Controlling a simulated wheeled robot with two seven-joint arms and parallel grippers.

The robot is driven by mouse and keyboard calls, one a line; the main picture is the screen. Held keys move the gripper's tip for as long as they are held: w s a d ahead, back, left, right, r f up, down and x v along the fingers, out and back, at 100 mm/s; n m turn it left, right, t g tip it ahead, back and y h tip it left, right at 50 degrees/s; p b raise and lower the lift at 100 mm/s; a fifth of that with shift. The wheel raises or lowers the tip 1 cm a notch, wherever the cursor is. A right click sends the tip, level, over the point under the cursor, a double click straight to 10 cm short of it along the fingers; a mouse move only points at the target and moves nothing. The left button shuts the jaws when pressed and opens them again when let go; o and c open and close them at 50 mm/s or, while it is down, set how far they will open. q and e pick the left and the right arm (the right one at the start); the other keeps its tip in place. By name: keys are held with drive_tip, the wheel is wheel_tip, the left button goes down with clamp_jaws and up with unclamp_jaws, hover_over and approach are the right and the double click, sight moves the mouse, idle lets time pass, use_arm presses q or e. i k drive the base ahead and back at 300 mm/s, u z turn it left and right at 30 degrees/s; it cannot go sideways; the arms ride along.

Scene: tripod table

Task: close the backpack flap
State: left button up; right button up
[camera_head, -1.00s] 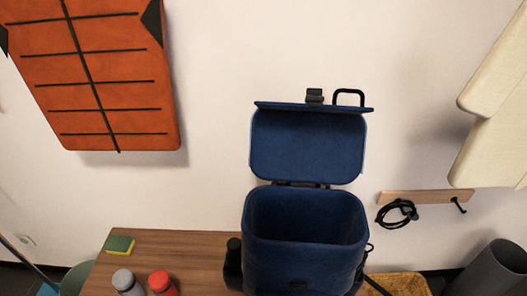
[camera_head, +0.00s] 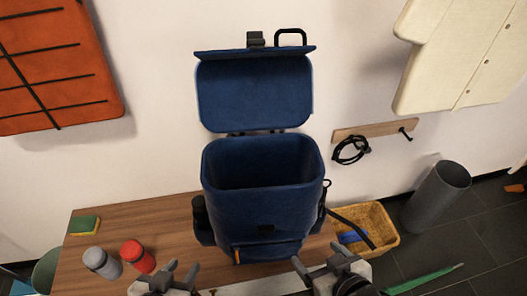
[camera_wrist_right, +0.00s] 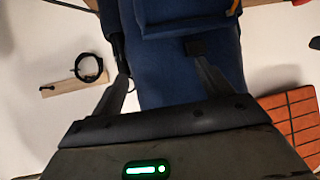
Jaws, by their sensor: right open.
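The blue backpack (camera_head: 262,215) stands upright on the wooden table, its top open. Its flap (camera_head: 254,92) is raised at the back against the wall, with a dark buckle and a black handle loop at its upper edge. In the right wrist view the backpack's blue body (camera_wrist_right: 185,65) fills the middle. My left gripper (camera_head: 180,268) is open and empty, low in front of the backpack at its left. My right gripper (camera_head: 322,262) is open, in front of the backpack at its lower right; its fingers also show in the right wrist view (camera_wrist_right: 158,72).
On the table (camera_head: 150,215) are a green-yellow sponge (camera_head: 84,225), a grey bottle (camera_head: 102,262) and a red bottle (camera_head: 138,256). Right of the table are a yellow basket (camera_head: 385,235) and a grey bin (camera_head: 436,195). A wall hook rail (camera_head: 375,131) holds a black cable.

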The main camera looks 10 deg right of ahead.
sight(238, 91)
drive_tip(key=k, duration=1.25)
drive_tip(key=u, duration=0.15)
drive_tip(key=i, duration=0.8)
